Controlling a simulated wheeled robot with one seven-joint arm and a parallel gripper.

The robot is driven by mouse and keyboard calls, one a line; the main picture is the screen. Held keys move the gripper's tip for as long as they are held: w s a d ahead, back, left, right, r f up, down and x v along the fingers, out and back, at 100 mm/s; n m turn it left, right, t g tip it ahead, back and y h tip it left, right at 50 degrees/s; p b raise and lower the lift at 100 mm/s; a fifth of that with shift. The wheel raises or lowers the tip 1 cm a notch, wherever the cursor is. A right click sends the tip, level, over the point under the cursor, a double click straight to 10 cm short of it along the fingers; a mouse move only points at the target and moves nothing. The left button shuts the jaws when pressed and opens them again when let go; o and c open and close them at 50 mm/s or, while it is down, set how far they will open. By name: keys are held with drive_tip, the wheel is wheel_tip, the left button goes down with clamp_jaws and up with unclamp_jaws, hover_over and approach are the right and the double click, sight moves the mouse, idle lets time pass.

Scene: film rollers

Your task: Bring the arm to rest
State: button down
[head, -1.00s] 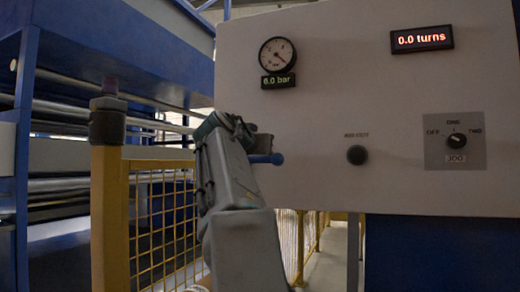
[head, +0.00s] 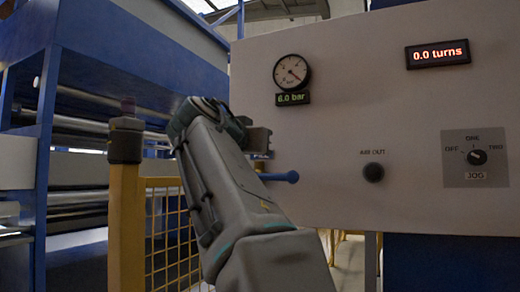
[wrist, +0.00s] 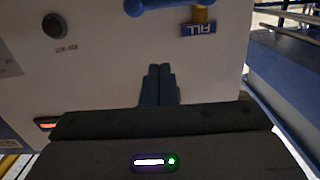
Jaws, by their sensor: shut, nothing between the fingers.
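My arm reaches up from the bottom of the head view, with my gripper (head: 258,140) in front of the left part of the pale panel (head: 390,110). In the wrist view the two dark fingers of my gripper (wrist: 160,72) are together, with nothing between them. The blue handle (head: 280,177) shows just below my gripper in the head view. It also shows at the top of the wrist view (wrist: 160,3), apart from the fingertips. The wrist view is upside down, with an inverted FILL label (wrist: 198,29).
The panel carries a gauge (head: 291,70) with a 6.0 bar readout, a 0.0 turns display (head: 438,53), a dark AIR OUT button (head: 373,172) and a selector knob (head: 478,157). A yellow post (head: 127,220) and mesh fence stand left, before a blue roller frame (head: 45,120).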

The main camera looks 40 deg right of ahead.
idle(0.4)
drive_tip(key=w+a+f+n+g+y+p, duration=0.1)
drive_tip(key=w+a+f+n+y+p, duration=0.1)
drive_tip(key=a+f+n+y+p, duration=1.25)
drive_tip(key=s+a+f+m+g+p, duration=0.1)
drive_tip(key=s+a+f+p, duration=0.3)
drive_tip(key=s+p, duration=0.4)
drive_tip(key=s+a+f+m+g+p, duration=0.1)
drive_tip(key=s+a+f+g+p, duration=0.2)
drive_tip(key=s+f+p, duration=0.3)
drive_tip(key=s+a+p, duration=0.1)
drive_tip(key=s+p, duration=0.1)
drive_tip(key=p, duration=0.1)
drive_tip(key=shift+g+y, duration=0.3)
drive_tip(key=shift+y, duration=0.05)
